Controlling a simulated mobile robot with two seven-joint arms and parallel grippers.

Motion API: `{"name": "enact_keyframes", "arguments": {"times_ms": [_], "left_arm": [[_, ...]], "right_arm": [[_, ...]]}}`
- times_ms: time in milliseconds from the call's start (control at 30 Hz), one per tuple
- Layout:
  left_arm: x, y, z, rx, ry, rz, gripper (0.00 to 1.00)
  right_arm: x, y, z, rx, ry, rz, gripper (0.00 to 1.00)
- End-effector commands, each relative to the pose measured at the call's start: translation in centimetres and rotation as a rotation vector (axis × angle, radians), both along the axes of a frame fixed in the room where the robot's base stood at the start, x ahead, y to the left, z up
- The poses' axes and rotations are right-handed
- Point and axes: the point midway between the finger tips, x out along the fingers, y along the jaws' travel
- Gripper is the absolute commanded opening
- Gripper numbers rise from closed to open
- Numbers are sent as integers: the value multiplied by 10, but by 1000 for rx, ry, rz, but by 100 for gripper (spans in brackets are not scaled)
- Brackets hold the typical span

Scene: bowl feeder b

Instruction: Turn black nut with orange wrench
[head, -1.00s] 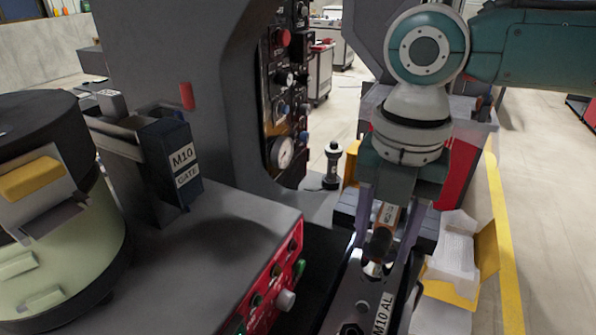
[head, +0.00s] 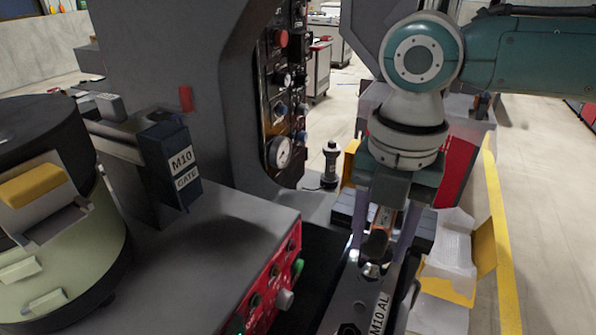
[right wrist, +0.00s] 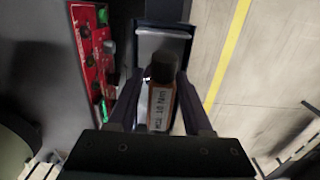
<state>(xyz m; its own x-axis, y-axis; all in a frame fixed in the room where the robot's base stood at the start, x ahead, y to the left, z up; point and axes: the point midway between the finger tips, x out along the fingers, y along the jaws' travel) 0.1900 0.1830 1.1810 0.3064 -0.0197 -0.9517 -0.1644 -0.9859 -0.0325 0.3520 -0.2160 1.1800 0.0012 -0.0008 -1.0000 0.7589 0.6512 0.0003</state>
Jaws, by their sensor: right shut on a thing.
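The orange wrench (head: 386,220) has a dark end and a white label. It also shows in the right wrist view (right wrist: 161,105), where the label reads about 10 Nm. My right gripper (head: 379,243) is shut on the wrench, with a finger on each side of it. The wrench is over a dark fixture labelled M10 AL (head: 379,314). A shiny round part (head: 371,270) shows just below the wrench's dark end; I cannot tell whether they touch. A dark hexagonal piece (head: 349,329), possibly the black nut, sits in the fixture at the bottom edge. My left gripper is out of view.
A grey machine (head: 225,235) with a red button panel (head: 274,286) stands left of the fixture. A block labelled M10 GATE (head: 182,165) and a round feeder (head: 50,220) are farther left. A yellow-edged box (head: 455,255) is close on the right.

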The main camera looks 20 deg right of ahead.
Motion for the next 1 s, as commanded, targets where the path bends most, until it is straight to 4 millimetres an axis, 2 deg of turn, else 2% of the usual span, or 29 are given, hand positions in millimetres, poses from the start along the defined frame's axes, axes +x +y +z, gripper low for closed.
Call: {"name": "enact_keyframes", "arguments": {"times_ms": [1000], "left_arm": [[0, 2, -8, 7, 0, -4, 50]], "right_arm": [[0, 0, -12, 0, 0, -1, 0]]}}
